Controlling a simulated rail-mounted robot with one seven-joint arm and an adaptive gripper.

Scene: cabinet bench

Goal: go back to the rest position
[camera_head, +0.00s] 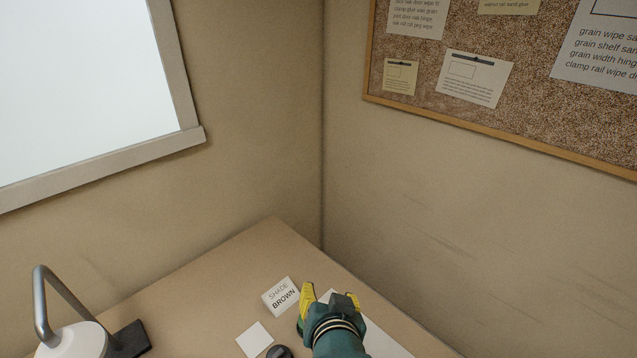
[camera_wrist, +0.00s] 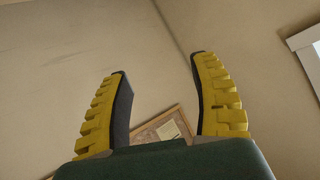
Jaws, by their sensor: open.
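My gripper (camera_head: 329,298) shows at the bottom of the head view, at the end of my green arm, over the bench corner. In the wrist view my gripper (camera_wrist: 158,100) has its two yellow fingers with dark inner pads spread wide apart. Nothing is between them except the distant wall and part of a framed board. The fingers point away toward the walls and touch nothing that I can see. My wrist hides part of the bench beneath it.
The bench top (camera_head: 215,270) bears a "SHADE BROWN" card (camera_head: 280,296), a white square (camera_head: 254,340), a dark round object (camera_head: 279,352) and a lamp-like thing (camera_head: 72,340) at the left. Walls meet behind the bench corner. A cork board (camera_head: 540,90) hangs right, a window (camera_head: 80,80) left.

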